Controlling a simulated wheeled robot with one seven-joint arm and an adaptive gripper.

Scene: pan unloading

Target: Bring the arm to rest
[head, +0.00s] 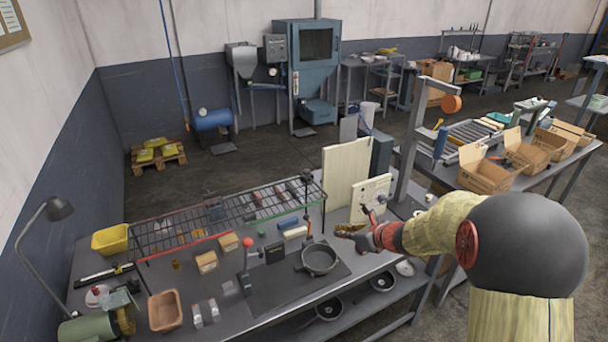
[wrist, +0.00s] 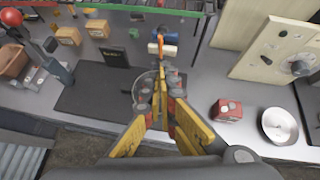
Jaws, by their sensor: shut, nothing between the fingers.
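My gripper (head: 343,231) is shut and empty, held above the workbench just right of and above the dark round pan in the head view. In the wrist view its yellow and red fingers (wrist: 160,88) meet near the middle. The pan (head: 319,260) rests on a dark mat (head: 268,292) on the bench. In the wrist view the pan is partly hidden behind the fingers. My arm reaches in from the right of the head view.
A wire rack (head: 150,243) stands behind the mat. A red-topped lever (head: 248,243) is left of the pan. An upright board (head: 347,172) and a dial panel (wrist: 285,45) stand to the right. A red box (wrist: 227,110) and a white dish (wrist: 279,126) lie on the bench.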

